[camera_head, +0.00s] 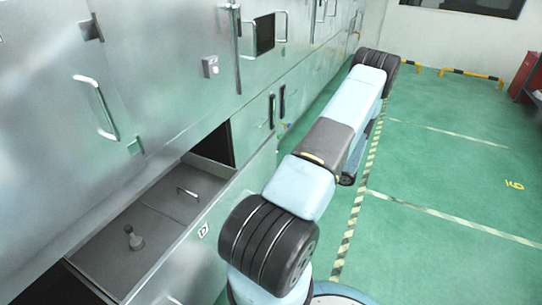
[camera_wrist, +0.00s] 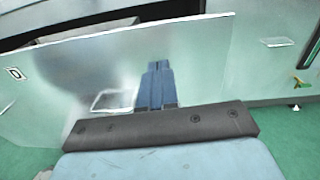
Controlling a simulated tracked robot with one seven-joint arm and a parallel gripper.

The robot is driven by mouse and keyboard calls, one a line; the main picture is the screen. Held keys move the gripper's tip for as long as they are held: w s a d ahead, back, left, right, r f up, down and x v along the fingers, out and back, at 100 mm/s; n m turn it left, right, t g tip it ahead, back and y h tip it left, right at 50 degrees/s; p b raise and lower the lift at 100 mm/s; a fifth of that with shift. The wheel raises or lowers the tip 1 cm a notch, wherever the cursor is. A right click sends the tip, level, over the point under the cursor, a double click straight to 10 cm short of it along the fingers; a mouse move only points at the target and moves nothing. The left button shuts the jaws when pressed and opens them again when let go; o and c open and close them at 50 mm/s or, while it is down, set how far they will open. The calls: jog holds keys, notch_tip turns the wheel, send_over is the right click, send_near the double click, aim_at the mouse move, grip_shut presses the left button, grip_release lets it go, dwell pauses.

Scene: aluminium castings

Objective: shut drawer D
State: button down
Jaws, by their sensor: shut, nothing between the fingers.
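Drawer D stands pulled out from the cabinet wall at the lower left of the head view; its front panel (camera_head: 212,222) carries a label with the letter D. In the wrist view the pale, shiny front panel (camera_wrist: 75,65) spans the left and middle, with the D label at its left and a handle (camera_wrist: 113,101) near its lower middle. My gripper (camera_wrist: 156,68) is shut and empty, its blue fingers in front of the panel, right of the handle. Whether they touch it I cannot tell.
A small grey knobbed object (camera_head: 135,239) and a thin curved bar (camera_head: 188,193) show inside the open drawer. The metal cabinet wall (camera_head: 165,60) with handles runs along the left. Green floor (camera_head: 440,150) with striped tape lies free at the right.

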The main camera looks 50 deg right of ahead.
aim_at(265, 152)
jog(key=shift+m+t+h, duration=0.3)
jog(key=shift+m+h, duration=0.1)
jog(key=shift+m, duration=0.1)
jog(key=x, duration=0.4)
jog(key=f+x, duration=0.1)
jog(key=x, duration=0.7)
jog(key=shift+w+d+f, duration=0.15)
jog(key=shift+w+f, duration=0.2)
jog(key=shift+f, duration=0.05)
jog(key=shift+w, duration=0.1)
